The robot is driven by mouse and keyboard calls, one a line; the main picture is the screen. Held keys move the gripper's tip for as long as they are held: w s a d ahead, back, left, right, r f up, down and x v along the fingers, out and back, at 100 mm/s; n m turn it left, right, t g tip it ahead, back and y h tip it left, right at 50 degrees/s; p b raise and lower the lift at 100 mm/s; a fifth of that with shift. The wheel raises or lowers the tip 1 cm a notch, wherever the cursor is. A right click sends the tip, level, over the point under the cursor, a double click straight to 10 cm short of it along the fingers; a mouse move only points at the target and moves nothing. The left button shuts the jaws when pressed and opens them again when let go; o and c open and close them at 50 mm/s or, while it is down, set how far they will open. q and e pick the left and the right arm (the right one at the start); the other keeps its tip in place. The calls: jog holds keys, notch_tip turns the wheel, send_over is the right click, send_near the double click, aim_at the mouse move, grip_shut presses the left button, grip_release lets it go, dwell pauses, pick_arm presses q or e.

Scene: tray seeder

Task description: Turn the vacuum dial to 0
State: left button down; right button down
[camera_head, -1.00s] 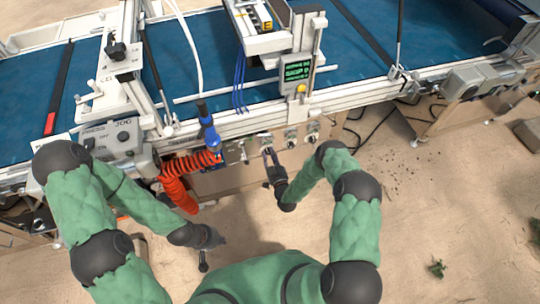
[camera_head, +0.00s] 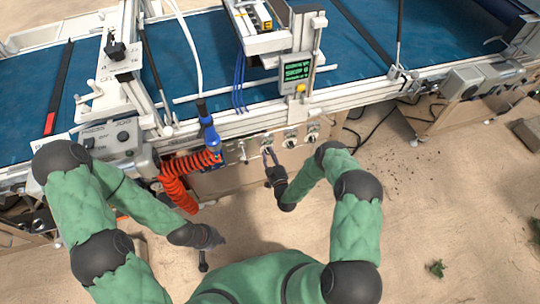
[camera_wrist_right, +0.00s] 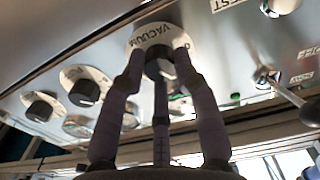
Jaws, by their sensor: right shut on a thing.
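The vacuum dial is a black knob (camera_wrist_right: 158,64) on a pale round plate marked VACUUM in the right wrist view. My right gripper (camera_wrist_right: 160,82) has its fingers closed around this knob. In the head view my right gripper (camera_head: 268,154) reaches the control panel (camera_head: 240,152) on the front of the seeder. The fingers cover most of the dial there, and its exact setting cannot be read. My left gripper (camera_head: 204,252) hangs low and away from the panel; its fingers are too small and dark to judge.
Several other black knobs (camera_wrist_right: 83,92) sit beside the vacuum dial, and a metal toggle lever (camera_wrist_right: 268,78) is on its other side. An orange coiled hose (camera_head: 178,185) hangs left of my right gripper. A small green-lettered screen (camera_head: 296,70) stands above the panel.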

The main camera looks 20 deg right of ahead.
jog(key=n, duration=0.5)
jog(key=shift+w+a+r, duration=0.15)
jog(key=shift+r, duration=0.1)
jog(key=n, duration=0.6)
jog(key=shift+a, duration=0.1)
jog(key=shift+f+n, duration=0.1)
jog(key=shift+n, duration=0.3)
jog(key=c, duration=0.9)
grip_release()
jog(key=shift+a, duration=0.1)
jog(key=shift+c, duration=0.2)
jog(key=shift+f, duration=0.1)
jog(key=shift+s, duration=0.55)
jog(key=s, duration=1.1)
jog(key=shift+d, duration=0.3)
